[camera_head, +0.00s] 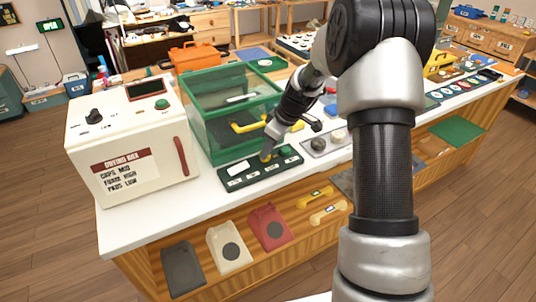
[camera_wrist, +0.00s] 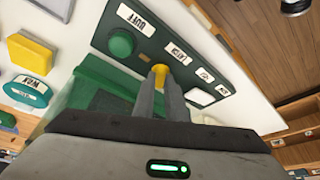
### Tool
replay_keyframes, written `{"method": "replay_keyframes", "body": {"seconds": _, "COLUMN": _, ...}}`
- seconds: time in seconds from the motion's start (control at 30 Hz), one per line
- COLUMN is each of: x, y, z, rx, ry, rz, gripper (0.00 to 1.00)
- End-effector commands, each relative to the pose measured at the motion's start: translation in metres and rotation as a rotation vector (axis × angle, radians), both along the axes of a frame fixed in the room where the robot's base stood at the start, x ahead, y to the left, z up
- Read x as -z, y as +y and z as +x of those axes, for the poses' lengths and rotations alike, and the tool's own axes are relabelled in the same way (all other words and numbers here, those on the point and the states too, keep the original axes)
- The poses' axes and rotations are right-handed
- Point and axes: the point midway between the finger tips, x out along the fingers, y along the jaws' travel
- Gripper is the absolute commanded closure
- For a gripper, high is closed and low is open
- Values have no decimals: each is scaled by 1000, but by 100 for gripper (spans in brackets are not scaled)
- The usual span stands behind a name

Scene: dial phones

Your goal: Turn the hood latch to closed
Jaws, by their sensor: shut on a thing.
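A dark green control panel (camera_head: 240,178) lies on the white counter in front of a green, clear-sided hood (camera_head: 232,105) with a yellow handle (camera_head: 248,126). My gripper (camera_wrist: 161,88) points down at the panel and is shut on this yellow knob, one finger on each side. In the head view my gripper (camera_head: 267,153) hides most of the knob. The knob's exact angle is hard to tell.
A green button (camera_wrist: 121,42) and white labels sit beside the knob on the panel. The white drying box (camera_head: 130,140) stands to the left. A grey panel with round knobs (camera_head: 326,141) lies to the right. The counter's front strip is clear.

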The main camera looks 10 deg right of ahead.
Motion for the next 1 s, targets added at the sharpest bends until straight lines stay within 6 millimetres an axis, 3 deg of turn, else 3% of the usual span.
{"method": "replay_keyframes", "body": {"seconds": 0.7, "x": -2, "y": 8, "z": -4, "rx": 658, "ry": 2, "rz": -2, "gripper": 100}}
{"method": "replay_keyframes", "body": {"seconds": 1.0, "x": -2, "y": 10, "z": -4, "rx": 852, "ry": 2, "rz": -1, "gripper": 100}}
